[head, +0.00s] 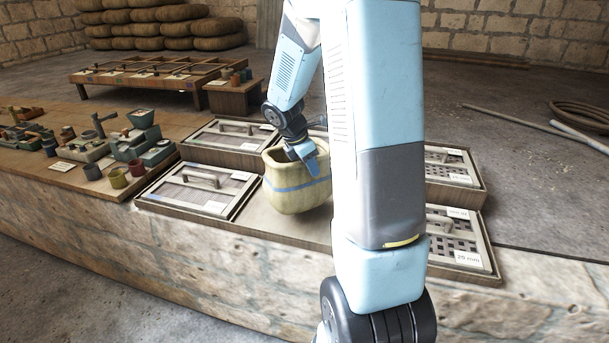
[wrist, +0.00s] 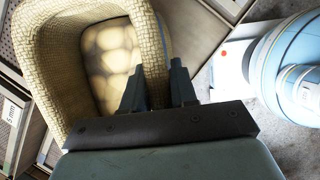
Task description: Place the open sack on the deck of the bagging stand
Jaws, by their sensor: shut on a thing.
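The open sack (head: 297,188) is a tan woven bag with a blue band. In the head view it hangs or stands upright at the counter's middle, between the lidded trays; I cannot tell whether its bottom touches the counter. My gripper (head: 303,152) is at its top edge. In the wrist view the sack (wrist: 55,80) shows its open mouth and pale inside. My gripper (wrist: 158,85) is shut on the sack's rim, one finger inside and one outside. I cannot make out the deck of the bagging stand; my arm hides part of the counter.
Lidded trays (head: 200,190) lie left of the sack, and mesh-topped trays (head: 458,243) lie to the right, beyond my arm. Scales and small pots (head: 118,178) stand on a board at left. The stone counter's front edge (head: 240,236) is near. A low table (head: 150,73) stands behind.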

